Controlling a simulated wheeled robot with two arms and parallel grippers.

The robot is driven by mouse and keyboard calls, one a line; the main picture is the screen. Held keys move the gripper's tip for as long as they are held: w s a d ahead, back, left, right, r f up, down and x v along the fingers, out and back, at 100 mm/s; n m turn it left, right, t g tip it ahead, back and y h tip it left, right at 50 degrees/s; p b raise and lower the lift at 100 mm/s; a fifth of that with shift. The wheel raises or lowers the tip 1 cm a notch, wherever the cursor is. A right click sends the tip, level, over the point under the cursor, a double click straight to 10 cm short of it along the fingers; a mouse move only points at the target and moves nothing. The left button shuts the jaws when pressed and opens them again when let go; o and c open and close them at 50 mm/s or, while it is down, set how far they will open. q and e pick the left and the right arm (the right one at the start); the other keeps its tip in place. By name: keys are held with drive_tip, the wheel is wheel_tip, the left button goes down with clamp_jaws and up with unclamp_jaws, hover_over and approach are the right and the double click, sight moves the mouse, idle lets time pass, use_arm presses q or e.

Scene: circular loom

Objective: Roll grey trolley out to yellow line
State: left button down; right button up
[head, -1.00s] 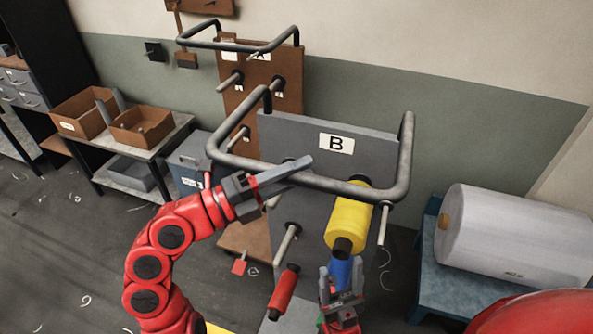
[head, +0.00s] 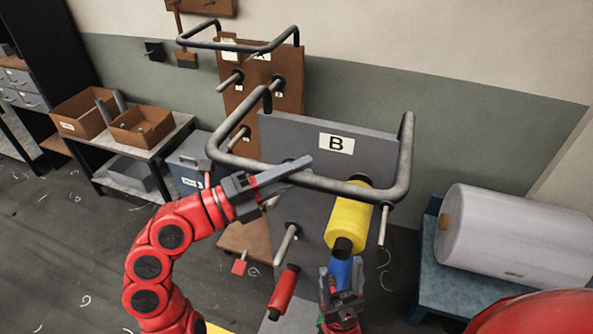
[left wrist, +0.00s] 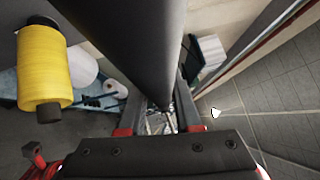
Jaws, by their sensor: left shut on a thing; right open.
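The grey trolley (head: 375,150) stands upright in the middle of the head view, marked with a white B label. A grey tubular handle (head: 350,187) runs across its front. My left gripper (head: 300,166) is shut on this handle; the dark bar passes between its fingers in the left wrist view (left wrist: 155,118). My right gripper (head: 341,280) is open, low in front of the trolley by a blue spool (head: 341,270). A small yellow patch (head: 214,328) shows on the floor at the bottom edge; I cannot tell if it is the yellow line.
The trolley's pegs hold a yellow spool (head: 348,222) and a red spool (head: 283,292). A brown trolley (head: 290,100) marked A stands behind. A blue stand (head: 430,270) with a large white roll (head: 515,232) is at right. A shelf with brown bins (head: 85,112) is at left.

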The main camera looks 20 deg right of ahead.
use_arm(q)
drive_tip(key=shift+d+f, duration=0.15)
drive_tip(key=shift+f, duration=0.1)
drive_tip(key=w+d, duration=0.4)
drive_tip(key=w, duration=0.2)
drive_tip(key=shift+w+d+b, duration=0.2)
drive_tip(key=shift+w+b, duration=0.1)
drive_tip(key=shift+b, duration=0.1)
drive_tip(key=c, duration=0.8)
unclamp_jaws()
drive_tip(key=shift+s+a, duration=0.1)
drive_tip(key=shift+o, duration=1)
drive_tip(key=shift+r, duration=0.1)
